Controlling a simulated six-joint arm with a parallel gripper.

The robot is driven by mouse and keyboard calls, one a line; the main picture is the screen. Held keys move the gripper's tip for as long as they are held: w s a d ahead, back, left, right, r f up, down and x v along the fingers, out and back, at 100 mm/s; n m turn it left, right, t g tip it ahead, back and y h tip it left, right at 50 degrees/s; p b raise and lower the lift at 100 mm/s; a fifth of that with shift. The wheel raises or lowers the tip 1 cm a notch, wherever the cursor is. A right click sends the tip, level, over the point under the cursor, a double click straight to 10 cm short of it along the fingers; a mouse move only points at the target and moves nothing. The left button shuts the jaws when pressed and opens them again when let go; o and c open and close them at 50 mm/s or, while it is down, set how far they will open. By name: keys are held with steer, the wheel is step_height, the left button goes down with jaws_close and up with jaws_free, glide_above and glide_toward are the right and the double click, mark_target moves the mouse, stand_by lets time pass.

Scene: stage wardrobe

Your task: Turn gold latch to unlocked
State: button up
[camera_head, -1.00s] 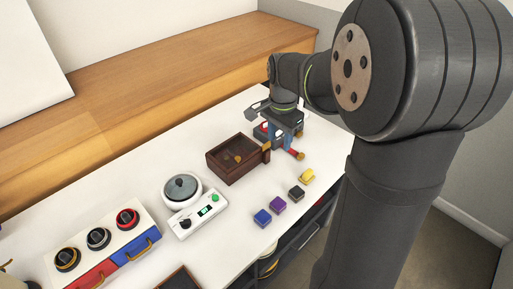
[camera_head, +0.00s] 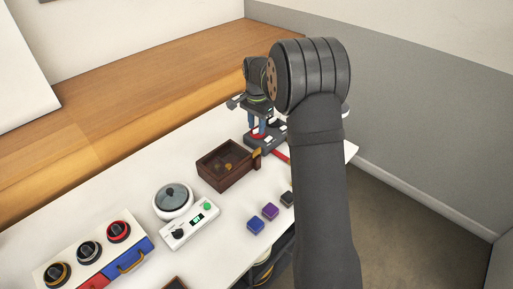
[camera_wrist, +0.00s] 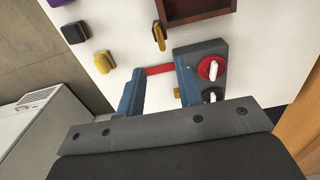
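The gold latch (camera_head: 257,154) sits at the right front corner of a dark brown box (camera_head: 212,175). In the wrist view the latch (camera_wrist: 158,38) shows as a small upright gold piece beside the box's edge. Its locked or unlocked position cannot be told. My gripper (camera_wrist: 160,67) is open, its two blue fingers spread, with nothing held between them. In the head view my gripper (camera_head: 260,131) is behind and right of the latch.
A yellow block (camera_wrist: 104,62) and a black block (camera_wrist: 75,32) lie nearby. A white pot (camera_head: 173,202) stands left of the box.

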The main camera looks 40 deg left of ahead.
mark_target(257, 150)
step_height(257, 150, down, 11)
stand_by(0.3)
jaws_close()
